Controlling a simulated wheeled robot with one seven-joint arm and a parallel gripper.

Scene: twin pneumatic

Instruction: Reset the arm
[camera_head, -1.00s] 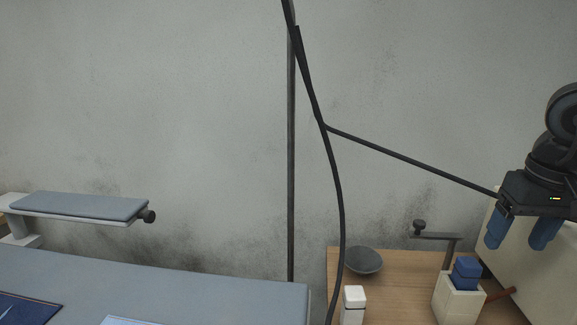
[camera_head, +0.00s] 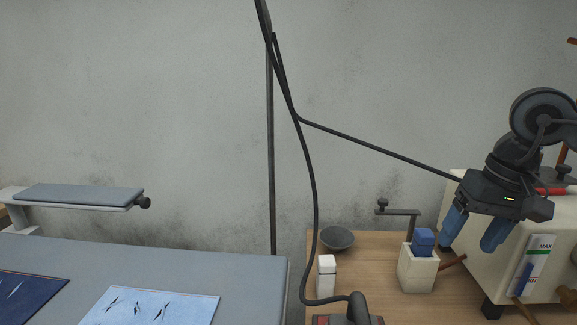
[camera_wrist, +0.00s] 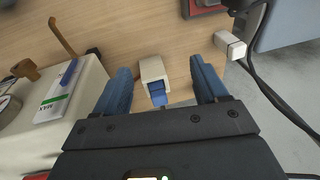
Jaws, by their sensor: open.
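My gripper (camera_head: 468,234) is at the right of the head view, pointing down with its two blue fingers apart and nothing between them. It hangs in the air above the wooden table, in front of a cream machine (camera_head: 510,262). In the wrist view my gripper (camera_wrist: 165,80) shows both fingers spread. A cream holder (camera_wrist: 152,69) with a blue block (camera_wrist: 158,97) appears between them, lower down on the table and apart from the fingers. The same cream holder (camera_head: 417,272) and blue block (camera_head: 423,238) stand left of my gripper in the head view.
A dark bowl (camera_head: 338,238), a white bottle (camera_head: 326,276) and a dark iron-like device (camera_head: 350,318) stand on the wooden table (camera_head: 375,245). A black cable (camera_head: 310,180) hangs from a pole (camera_head: 271,150). A grey padded board (camera_head: 200,262) with blue cloths fills the left.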

